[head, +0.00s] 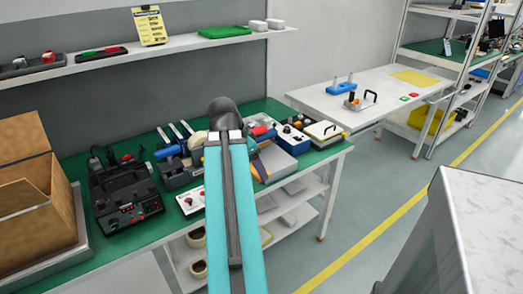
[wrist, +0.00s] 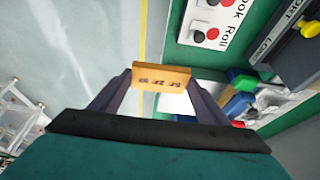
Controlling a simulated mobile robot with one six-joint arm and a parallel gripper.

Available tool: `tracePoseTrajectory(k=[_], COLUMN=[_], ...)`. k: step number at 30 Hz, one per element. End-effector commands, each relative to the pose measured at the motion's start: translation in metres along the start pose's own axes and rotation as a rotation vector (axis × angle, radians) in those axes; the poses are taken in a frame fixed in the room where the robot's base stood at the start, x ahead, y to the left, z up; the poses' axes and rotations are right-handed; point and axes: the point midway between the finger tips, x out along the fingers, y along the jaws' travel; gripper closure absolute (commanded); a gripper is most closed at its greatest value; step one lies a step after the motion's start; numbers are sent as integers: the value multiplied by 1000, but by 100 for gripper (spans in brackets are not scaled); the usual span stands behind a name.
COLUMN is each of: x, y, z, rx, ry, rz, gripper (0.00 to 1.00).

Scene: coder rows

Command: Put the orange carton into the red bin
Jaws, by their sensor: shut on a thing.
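The orange carton (wrist: 161,77) is a small block with dark markings on its face. In the wrist view it sits between the fingertips of my gripper (wrist: 160,88), which is shut on it. Floor with a yellow line and the edge of the green bench show behind it. In the head view my arm reaches out over the green bench, and the carton and fingertips are hidden behind it. I cannot make out a red bin in either view.
The green bench (head: 77,172) carries a black machine (head: 125,195), an open cardboard box (head: 38,205) and several tools and devices. A white table (head: 330,98) stands beyond to the right. A grey cabinet (head: 480,225) stands at the right. Open floor with a yellow line lies between.

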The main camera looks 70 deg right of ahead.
Motion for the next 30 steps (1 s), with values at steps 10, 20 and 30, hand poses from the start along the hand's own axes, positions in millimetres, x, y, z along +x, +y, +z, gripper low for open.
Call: tracePoseTrajectory(k=[10,20,30], x=[-1,1,3], y=[-6,-11,-15], z=[-7,-11,-14], rx=[-2,-1,-2], ry=[1,1,0], rz=[1,1,1], gripper=[55,55,55])
